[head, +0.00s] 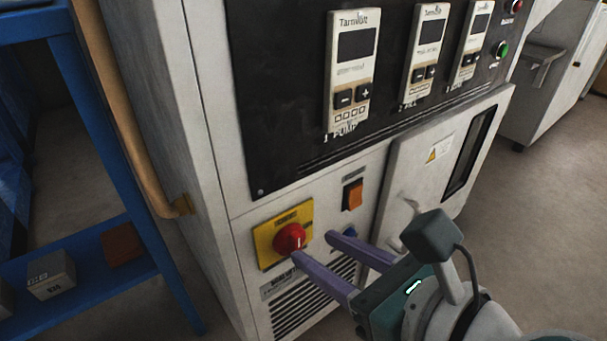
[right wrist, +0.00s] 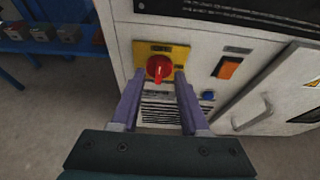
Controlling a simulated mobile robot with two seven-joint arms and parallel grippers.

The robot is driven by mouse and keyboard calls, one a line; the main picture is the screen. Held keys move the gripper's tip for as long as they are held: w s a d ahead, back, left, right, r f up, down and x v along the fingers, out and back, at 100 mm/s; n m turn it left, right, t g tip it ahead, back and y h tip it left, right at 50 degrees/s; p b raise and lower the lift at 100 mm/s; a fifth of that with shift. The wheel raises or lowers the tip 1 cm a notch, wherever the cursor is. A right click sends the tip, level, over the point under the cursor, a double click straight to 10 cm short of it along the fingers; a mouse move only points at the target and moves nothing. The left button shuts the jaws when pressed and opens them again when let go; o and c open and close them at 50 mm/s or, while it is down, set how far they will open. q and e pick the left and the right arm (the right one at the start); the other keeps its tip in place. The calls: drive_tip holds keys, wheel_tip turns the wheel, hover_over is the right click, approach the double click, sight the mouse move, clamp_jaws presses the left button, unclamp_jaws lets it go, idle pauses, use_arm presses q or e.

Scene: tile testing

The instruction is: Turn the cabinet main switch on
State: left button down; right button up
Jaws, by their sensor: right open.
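The cabinet main switch is a red rotary knob (head: 289,238) on a yellow plate (head: 264,246), low on the pale cabinet front. In the right wrist view the knob (right wrist: 158,68) has its red grip bar pointing about straight down. My right gripper (head: 313,246) is open, with two purple fingers reaching toward the switch. In the right wrist view its fingertips (right wrist: 158,76) lie on either side of the knob's lower part, with a gap between them. I cannot tell whether either finger touches it. My left gripper is not in view.
An orange rocker switch (head: 352,194) and a blue button (right wrist: 208,96) sit right of the plate. Vent slots (head: 300,308) lie below. A cabinet door (head: 412,185) with a handle (right wrist: 262,108) is at the right. A blue shelf rack (head: 105,150) stands left.

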sight(298, 237)
drive_tip(key=b+x, duration=0.1)
drive_tip(key=x, duration=0.2)
drive_tip(key=shift+f, duration=0.15)
drive_tip(key=shift+w+a+b, duration=0.3)
drive_tip(key=shift+w+b, duration=0.05)
drive_tip(key=shift+w, duration=0.15)
clamp_jaws()
